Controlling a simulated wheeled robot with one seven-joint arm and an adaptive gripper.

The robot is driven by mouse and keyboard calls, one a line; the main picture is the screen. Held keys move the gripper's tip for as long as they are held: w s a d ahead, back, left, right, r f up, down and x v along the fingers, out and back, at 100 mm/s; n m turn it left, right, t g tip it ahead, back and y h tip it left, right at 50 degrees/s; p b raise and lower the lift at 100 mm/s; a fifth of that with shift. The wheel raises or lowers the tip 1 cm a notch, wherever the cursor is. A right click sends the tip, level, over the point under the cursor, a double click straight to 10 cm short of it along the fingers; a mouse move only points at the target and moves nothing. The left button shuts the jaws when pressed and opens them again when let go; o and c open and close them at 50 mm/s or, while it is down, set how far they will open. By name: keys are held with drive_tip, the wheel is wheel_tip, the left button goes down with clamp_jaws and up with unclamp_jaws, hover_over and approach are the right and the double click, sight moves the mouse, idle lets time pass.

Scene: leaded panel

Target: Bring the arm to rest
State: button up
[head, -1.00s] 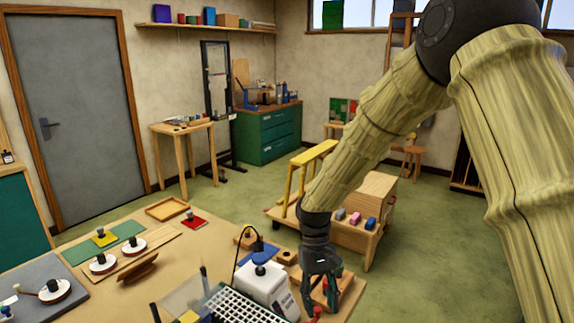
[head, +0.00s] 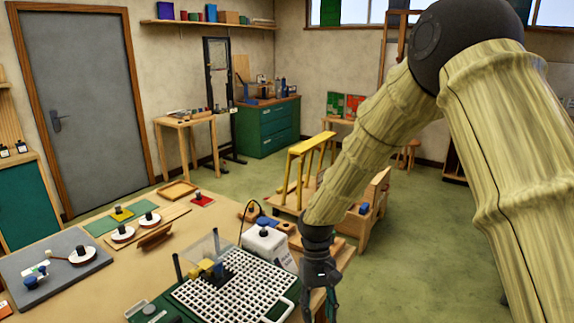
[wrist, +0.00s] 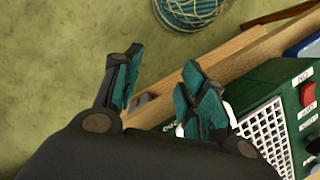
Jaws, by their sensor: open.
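My gripper (head: 318,304) hangs at the bottom of the head view, pointing down by the right edge of the workbench (head: 75,225). Its fingertips run near the lower picture border there. In the wrist view my gripper (wrist: 163,92) shows two teal-padded fingers spread apart with nothing between them. Beneath them lie the wooden bench edge (wrist: 230,58) and the green floor. I cannot tell the exact height above the bench.
A green machine with a white grid top (head: 225,290) stands close left of my gripper, its red switch (wrist: 308,95) in the wrist view. A wooden cart (head: 365,215) is beyond. A round wire-wrapped thing (wrist: 190,8) lies below.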

drive_tip(key=s+d+f+b, duration=0.1)
drive_tip(key=s+f, duration=0.1)
drive_tip(key=f, duration=0.3)
drive_tip(key=s+d+f+y, duration=0.1)
drive_tip(key=s+f, duration=0.2)
drive_tip(key=f, duration=0.3)
drive_tip(key=s+d+f+b, duration=0.1)
drive_tip(key=s+f, duration=0.1)
drive_tip(key=f, duration=0.3)
drive_tip(key=s+d+f+m+t+b, duration=0.1)
drive_tip(key=s+d+f+t+b, duration=0.1)
drive_tip(key=s+d+f, duration=0.4)
drive_tip(key=s+d+f+m+t+b, duration=0.1)
drive_tip(key=s+d+f, duration=0.5)
drive_tip(key=s+f, duration=0.8)
drive_tip(key=s+t, duration=0.1)
drive_tip(key=s, duration=0.4)
drive_tip(key=shift+s+m+b, duration=0.2)
drive_tip(key=shift+m+b, duration=0.1)
drive_tip(key=shift+b, duration=0.1)
